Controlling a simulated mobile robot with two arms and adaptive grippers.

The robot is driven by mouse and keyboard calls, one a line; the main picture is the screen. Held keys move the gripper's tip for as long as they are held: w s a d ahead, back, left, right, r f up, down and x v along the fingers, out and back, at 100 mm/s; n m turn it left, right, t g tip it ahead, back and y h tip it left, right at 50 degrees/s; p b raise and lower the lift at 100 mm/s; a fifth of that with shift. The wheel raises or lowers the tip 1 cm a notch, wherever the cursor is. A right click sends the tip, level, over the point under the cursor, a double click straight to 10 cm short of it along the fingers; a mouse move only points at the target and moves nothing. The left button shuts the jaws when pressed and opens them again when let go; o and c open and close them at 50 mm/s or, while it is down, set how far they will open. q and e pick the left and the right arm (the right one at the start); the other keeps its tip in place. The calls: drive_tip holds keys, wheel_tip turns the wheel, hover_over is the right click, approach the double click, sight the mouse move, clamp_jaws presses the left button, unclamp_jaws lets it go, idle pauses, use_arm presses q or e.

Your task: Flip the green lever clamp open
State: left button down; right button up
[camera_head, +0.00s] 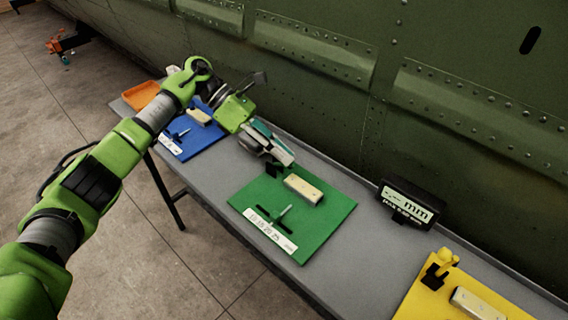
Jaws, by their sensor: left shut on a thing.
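The green lever clamp shows only as a small black base (273,170) at the back left corner of the green mat (329,224). Its lever is hidden behind my left gripper. My left gripper (283,158) reaches in from the left, with its grey and teal fingers directly above and against the clamp. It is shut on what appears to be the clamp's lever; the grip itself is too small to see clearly. My right gripper is not in view.
A cream block (304,190) and a pin lie on the green mat. A blue mat (185,144) and an orange tray (141,95) are on the left. A black mm display (411,202) and a yellow mat with a yellow clamp (440,265) are right. The riveted fuselage (340,100) rises behind the table.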

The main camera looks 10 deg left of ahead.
use_arm(q)
drive_tip(key=shift+a, duration=0.1)
idle(0.3)
drive_tip(key=c, duration=2)
unclamp_jaws()
drive_tip(key=shift+o, duration=0.2)
drive_tip(key=v, duration=1.2)
drive_tip(key=shift+w+a, duration=0.15)
drive_tip(key=shift+w, duration=0.05)
drive_tip(key=shift+f, duration=0.1)
